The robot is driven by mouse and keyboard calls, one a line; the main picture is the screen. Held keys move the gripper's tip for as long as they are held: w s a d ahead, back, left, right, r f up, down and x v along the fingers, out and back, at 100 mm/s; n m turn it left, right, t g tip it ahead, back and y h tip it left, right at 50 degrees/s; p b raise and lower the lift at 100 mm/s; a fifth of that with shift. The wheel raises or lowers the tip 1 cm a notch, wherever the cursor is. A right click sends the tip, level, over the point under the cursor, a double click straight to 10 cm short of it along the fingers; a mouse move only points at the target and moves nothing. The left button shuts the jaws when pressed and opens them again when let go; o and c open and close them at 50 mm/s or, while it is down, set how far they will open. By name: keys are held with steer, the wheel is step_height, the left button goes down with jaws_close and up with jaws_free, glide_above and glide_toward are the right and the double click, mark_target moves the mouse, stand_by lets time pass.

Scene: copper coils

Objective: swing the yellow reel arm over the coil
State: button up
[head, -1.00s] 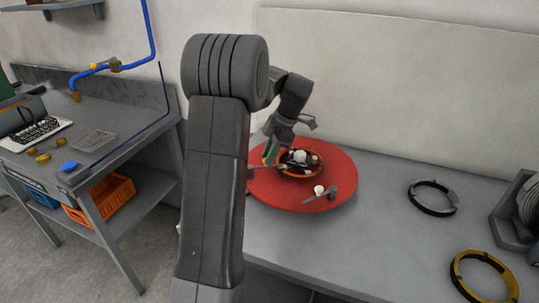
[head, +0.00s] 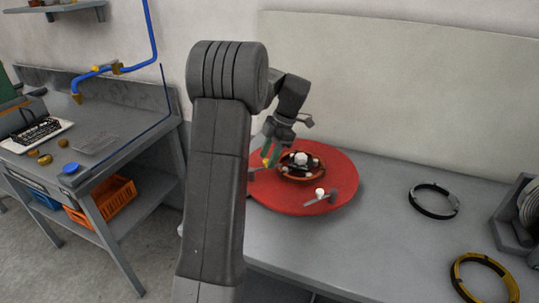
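A round red turntable (head: 335,190) lies on the grey bench. A copper-coloured coil (head: 301,175) sits at its middle, with a white knob (head: 301,159) at the centre. A grey reel arm with a white ball (head: 320,193) lies at the front right, outside the coil. A small yellow part (head: 266,162), perhaps the yellow reel arm, shows beside a green piece at the coil's left. My gripper (head: 270,153) is there, pointing down at the coil's left edge. Its fingers are small and partly hidden, so I cannot tell whether they hold the yellow part.
A black-and-grey ring (head: 434,201) and a yellow-and-black ring (head: 485,280) lie on the bench at the right. A grey stand (head: 514,222) is at the far right. The bench between turntable and rings is clear. My arm hides the turntable's left side.

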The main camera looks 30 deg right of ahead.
steer(key=v, duration=1.3)
steer(key=shift+d+r, duration=0.2)
steer(key=shift+r, duration=0.15)
steer(key=x, duration=1.4)
